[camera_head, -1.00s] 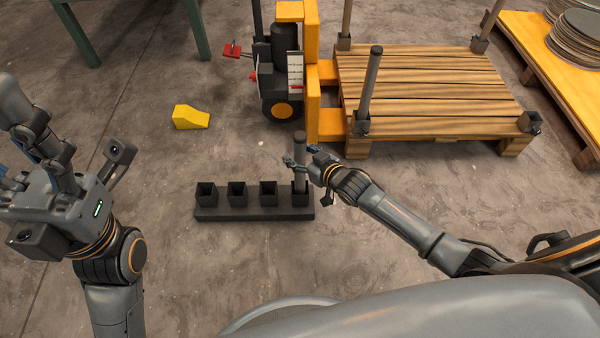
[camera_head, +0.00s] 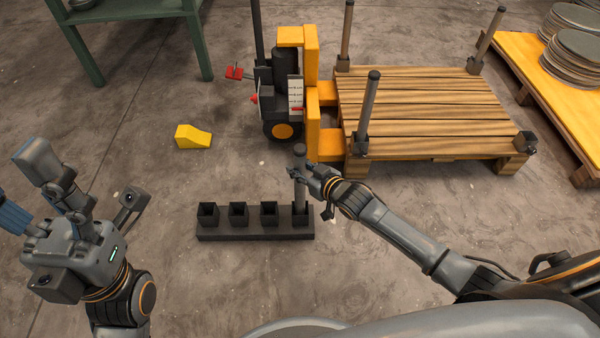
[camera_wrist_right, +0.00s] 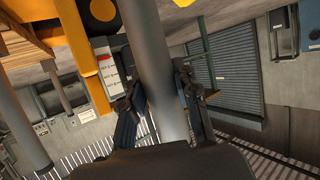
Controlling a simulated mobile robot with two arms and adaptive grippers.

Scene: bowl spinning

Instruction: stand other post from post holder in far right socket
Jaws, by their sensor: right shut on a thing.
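A grey post (camera_head: 300,185) stands upright at the right end of the dark post holder (camera_head: 255,236); its lower end appears inside the end socket. The holder's other sockets look empty. My right gripper (camera_head: 302,174) is shut on this post near its upper part; the post (camera_wrist_right: 160,80) also runs between the fingers in the right wrist view. The wooden pallet (camera_head: 430,100) has posts at its near left (camera_head: 368,110), far left (camera_head: 347,30) and far right (camera_head: 488,38) corners. Its near right socket (camera_head: 526,143) looks empty. My left gripper (camera_head: 30,190) is open and empty at the left.
A yellow and black stacker (camera_head: 312,100) stands left of the pallet, its forks under it. A yellow wedge (camera_head: 193,136) lies on the floor.

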